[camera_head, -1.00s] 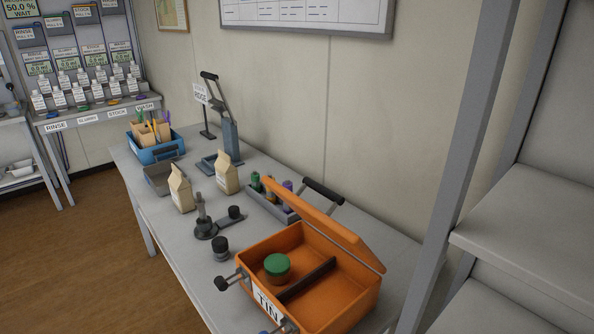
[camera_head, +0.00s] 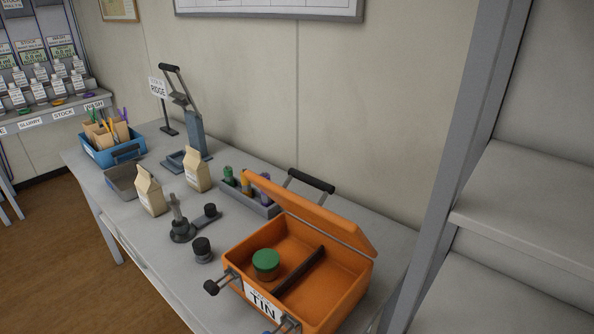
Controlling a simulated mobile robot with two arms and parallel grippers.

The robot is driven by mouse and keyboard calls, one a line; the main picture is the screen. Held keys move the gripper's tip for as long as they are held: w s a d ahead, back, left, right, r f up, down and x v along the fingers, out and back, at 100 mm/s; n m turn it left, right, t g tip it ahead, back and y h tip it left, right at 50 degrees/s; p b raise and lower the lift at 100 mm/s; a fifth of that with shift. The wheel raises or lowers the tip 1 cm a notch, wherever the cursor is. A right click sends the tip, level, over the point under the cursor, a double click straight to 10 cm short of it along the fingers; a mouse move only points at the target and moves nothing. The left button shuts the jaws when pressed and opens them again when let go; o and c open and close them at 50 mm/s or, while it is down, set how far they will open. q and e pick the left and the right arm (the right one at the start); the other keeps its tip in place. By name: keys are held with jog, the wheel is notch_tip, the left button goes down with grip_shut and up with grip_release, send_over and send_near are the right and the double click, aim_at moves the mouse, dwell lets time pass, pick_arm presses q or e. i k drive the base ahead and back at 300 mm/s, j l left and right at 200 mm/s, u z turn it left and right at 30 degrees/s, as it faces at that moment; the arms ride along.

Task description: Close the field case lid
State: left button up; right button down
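The orange field case (camera_head: 349,298) stands at the near end of the grey table, with a white label reading "TIN" on its front. Its orange lid (camera_head: 318,217) is raised, tilted up at the back side. Inside, a green-topped round tin (camera_head: 266,263) sits left of a dark divider (camera_head: 301,272). Dark latches (camera_head: 222,282) stick out at the front. A black handle (camera_head: 311,181) shows behind the lid. Neither of my grippers is in view.
On the table (camera_head: 150,250) stand a black knob (camera_head: 202,249), a dark stand tool (camera_head: 181,229), two paper bags (camera_head: 150,191), a rack of coloured tubes (camera_head: 250,196), a lever press (camera_head: 194,134) and a blue bin (camera_head: 110,151). A grey shelf unit (camera_head: 520,200) rises at right.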

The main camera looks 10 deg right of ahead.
aim_at(348, 232)
jog(key=j+z, duration=0.15)
jog(key=j, duration=0.35)
jog(key=k+j+z, duration=0.2)
jog(key=j, duration=0.35)
jog(key=j+z, duration=0.15)
jog(key=j, duration=0.35)
